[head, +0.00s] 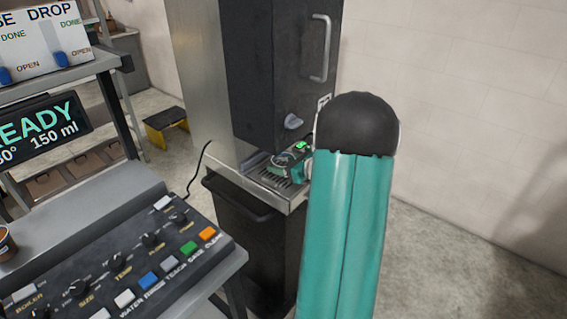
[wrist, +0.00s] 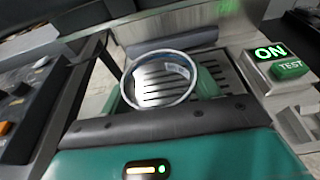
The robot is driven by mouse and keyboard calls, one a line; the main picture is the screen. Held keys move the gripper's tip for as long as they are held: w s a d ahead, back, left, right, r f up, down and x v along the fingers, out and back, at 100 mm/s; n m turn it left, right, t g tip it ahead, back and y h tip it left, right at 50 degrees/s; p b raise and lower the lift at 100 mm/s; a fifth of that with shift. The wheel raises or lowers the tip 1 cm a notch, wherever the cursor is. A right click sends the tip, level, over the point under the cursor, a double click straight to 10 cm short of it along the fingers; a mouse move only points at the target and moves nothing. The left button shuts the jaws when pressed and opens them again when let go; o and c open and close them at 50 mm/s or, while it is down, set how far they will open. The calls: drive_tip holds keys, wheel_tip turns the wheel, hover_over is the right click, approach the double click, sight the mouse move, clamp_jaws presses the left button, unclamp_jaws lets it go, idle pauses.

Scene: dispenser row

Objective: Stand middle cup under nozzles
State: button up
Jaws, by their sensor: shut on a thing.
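A round, pale-rimmed cup (wrist: 133,93) looks see-through from above in the wrist view, with dark grate slots showing inside its rim. In the head view, my arm partly hides the gripper at the drip tray (head: 268,184). The nozzles are not clearly visible.
The tall black dispenser (head: 270,70) has a handle at upper right. A lit ON sign and green TEST button (wrist: 289,69) stand right of the grate. The control panel (head: 120,260) is at left, with another cup (head: 6,243) at the edge. The right floor is clear.

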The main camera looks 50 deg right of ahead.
drive_tip(key=shift+f, duration=0.4)
drive_tip(key=o, duration=1)
drive_tip(key=shift+o, duration=0.2)
drive_tip(key=v, duration=1.3)
drive_tip(key=shift+s, duration=0.35)
drive_tip(key=shift+r, duration=0.15)
